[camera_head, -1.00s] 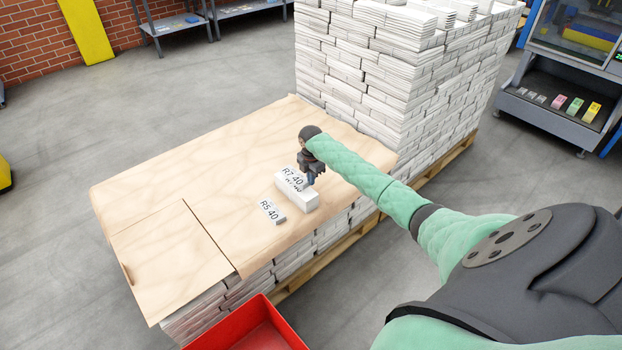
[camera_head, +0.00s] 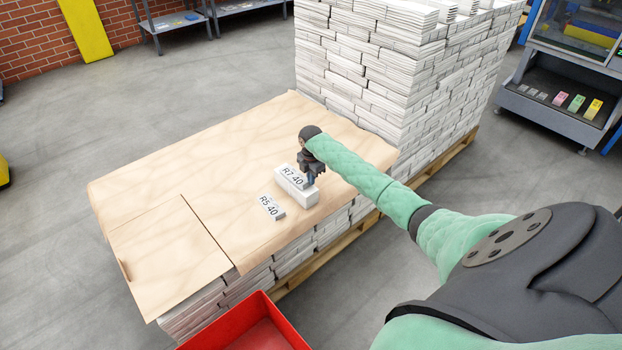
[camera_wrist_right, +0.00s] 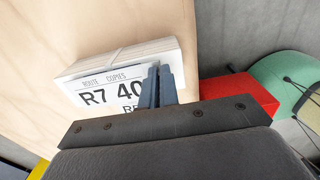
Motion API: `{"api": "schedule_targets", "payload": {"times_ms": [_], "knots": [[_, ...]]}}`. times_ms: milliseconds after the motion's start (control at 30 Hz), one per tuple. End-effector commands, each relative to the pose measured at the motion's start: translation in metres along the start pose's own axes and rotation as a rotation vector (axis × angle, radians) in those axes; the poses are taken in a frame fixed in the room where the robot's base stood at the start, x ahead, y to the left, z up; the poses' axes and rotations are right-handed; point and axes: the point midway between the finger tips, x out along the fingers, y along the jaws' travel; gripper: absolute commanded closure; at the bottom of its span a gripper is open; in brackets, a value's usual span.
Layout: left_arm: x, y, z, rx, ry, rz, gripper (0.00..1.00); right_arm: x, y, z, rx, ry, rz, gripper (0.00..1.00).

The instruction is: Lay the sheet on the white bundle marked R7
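The white sheet printed R7 40 (camera_head: 292,176) lies flat or nearly flat over the top of a white bundle (camera_head: 304,197); a small gap between them cannot be ruled out. My right gripper (camera_head: 311,179) is at the sheet's right end. In the right wrist view, its dark fingers (camera_wrist_right: 161,86) are close together on the edge of the sheet (camera_wrist_right: 100,94), and the bundle's pale side (camera_wrist_right: 140,54) shows beyond. The sheet hides the bundle's own marking. A white piece marked R5 40 (camera_head: 270,207) lies just to the left. My left gripper is not in view.
The bundles rest on a brown paper-covered stack (camera_head: 190,160) with wide free room to the left. A tall stack of white bundles (camera_head: 390,80) stands behind. A red tray (camera_head: 262,330) is at the front. A grey rack (camera_head: 545,110) is at the right.

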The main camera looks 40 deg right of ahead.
Motion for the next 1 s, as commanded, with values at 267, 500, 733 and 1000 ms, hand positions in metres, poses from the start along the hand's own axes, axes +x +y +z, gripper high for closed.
{"api": "schedule_targets", "payload": {"times_ms": [267,500,733,1000], "knots": [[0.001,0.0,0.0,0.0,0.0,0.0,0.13,0.001,0.0,0.0,0.0,0.0,0.0,1.0],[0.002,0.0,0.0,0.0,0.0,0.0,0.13,0.005,0.0,0.0,0.0,0.0,0.0,1.0],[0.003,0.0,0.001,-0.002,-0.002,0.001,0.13,0.009,0.0,0.0,0.0,0.0,0.0,1.0],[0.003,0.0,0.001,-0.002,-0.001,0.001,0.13,0.011,0.0,0.0,0.0,0.0,0.0,0.84]]}}
